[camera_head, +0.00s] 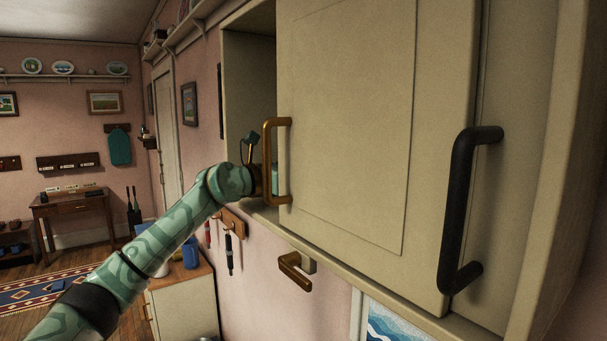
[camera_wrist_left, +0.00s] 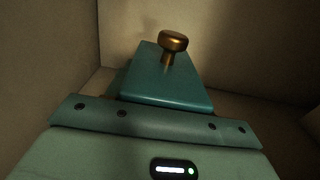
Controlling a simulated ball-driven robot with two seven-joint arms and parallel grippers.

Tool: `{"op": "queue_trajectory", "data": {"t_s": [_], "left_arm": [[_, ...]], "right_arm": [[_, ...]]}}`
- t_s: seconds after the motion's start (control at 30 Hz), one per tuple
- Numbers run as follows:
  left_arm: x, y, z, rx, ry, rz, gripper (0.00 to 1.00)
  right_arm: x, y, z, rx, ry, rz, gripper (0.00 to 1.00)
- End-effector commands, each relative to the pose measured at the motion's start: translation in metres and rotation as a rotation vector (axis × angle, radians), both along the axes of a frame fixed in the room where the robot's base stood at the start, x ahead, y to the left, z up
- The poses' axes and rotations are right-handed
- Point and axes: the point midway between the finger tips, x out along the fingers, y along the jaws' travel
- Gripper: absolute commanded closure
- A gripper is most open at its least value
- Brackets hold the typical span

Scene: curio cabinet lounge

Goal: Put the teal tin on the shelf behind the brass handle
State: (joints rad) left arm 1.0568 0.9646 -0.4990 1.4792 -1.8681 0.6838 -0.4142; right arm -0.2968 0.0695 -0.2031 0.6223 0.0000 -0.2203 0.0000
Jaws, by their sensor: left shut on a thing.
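The teal tin (camera_wrist_left: 160,86), with a brass knob (camera_wrist_left: 173,42) on its lid, is in front of my left gripper (camera_wrist_left: 157,118) in the left wrist view, between pale cabinet walls. My left gripper is shut on the tin; its fingertips are hard to make out. In the head view a sliver of the tin (camera_head: 274,178) shows behind the brass handle (camera_head: 267,160). My left gripper (camera_head: 258,181) reaches into the cabinet's open left part there. The shelf (camera_wrist_left: 248,108) shows dimly beside the tin; whether the tin touches it, I cannot tell. My right gripper is out of view.
The cream door (camera_head: 345,110) with the brass handle covers the cabinet right of the opening. A black handle (camera_head: 461,210) is further right. Below are a brass lever (camera_head: 293,271), hanging tools (camera_head: 229,252) and a low cabinet (camera_head: 185,306) with a blue container (camera_head: 190,253).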

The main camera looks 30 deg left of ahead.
Motion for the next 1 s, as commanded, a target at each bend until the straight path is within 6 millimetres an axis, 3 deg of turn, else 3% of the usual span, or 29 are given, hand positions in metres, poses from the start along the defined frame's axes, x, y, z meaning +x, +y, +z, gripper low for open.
{"op": "queue_trajectory", "data": {"t_s": [0.33,0.37,0.4,0.43,0.77,1.0], "left_arm": [[0.0,0.0,-0.003,0.001,-0.001,0.001,0.77],[0.0,0.0,-0.003,0.0,0.0,0.001,0.39],[0.0,0.0,-0.003,0.0,0.0,0.001,0.28],[0.0,0.0,-0.003,0.0,0.0,0.001,0.26],[-0.002,0.001,0.0,0.001,-0.001,0.001,0.26],[-0.044,0.021,-0.006,0.005,0.0,0.005,0.26]], "right_arm": [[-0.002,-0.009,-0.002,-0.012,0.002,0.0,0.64],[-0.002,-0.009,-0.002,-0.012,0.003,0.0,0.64],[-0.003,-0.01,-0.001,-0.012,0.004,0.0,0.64],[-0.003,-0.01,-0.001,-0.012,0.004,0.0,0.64],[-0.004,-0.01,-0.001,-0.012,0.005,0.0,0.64],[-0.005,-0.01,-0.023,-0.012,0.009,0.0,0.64]]}}
